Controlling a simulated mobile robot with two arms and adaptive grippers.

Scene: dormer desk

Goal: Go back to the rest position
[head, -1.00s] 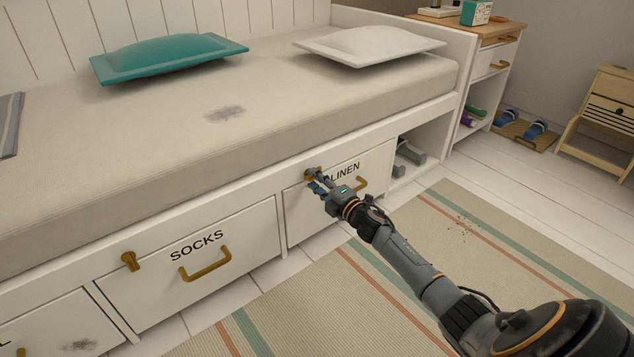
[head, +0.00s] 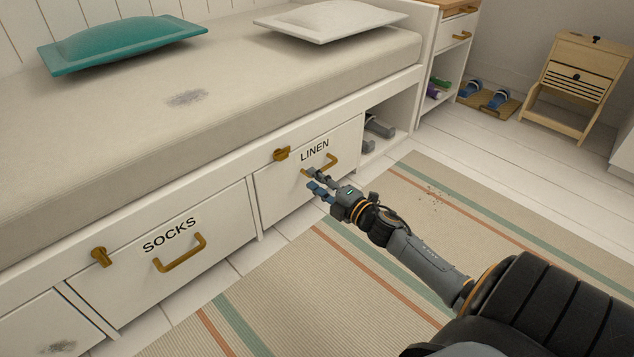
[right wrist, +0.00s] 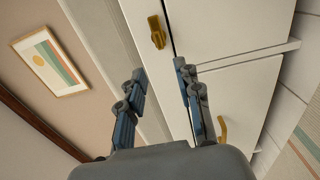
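My right gripper (head: 312,180) is open and empty. It hangs in front of the drawer marked LINEN (head: 278,192), near its brass handle (head: 322,167), and looks apart from it. The brass latch (head: 281,154) above that drawer is clear of the fingers. In the right wrist view the two blue-grey fingers (right wrist: 158,82) stand apart with nothing between them. The latch (right wrist: 157,32) lies beyond them, and the handle (right wrist: 222,130) shows to the right. My left gripper is not in view.
The drawer marked SOCKS (head: 205,225) is shut, with its own latch (head: 101,257). The bed (head: 250,75) carries a teal pillow (head: 120,42) and a white pillow (head: 330,20). A striped rug (head: 290,290) covers the floor. A wooden stand (head: 580,85) stands at the far right.

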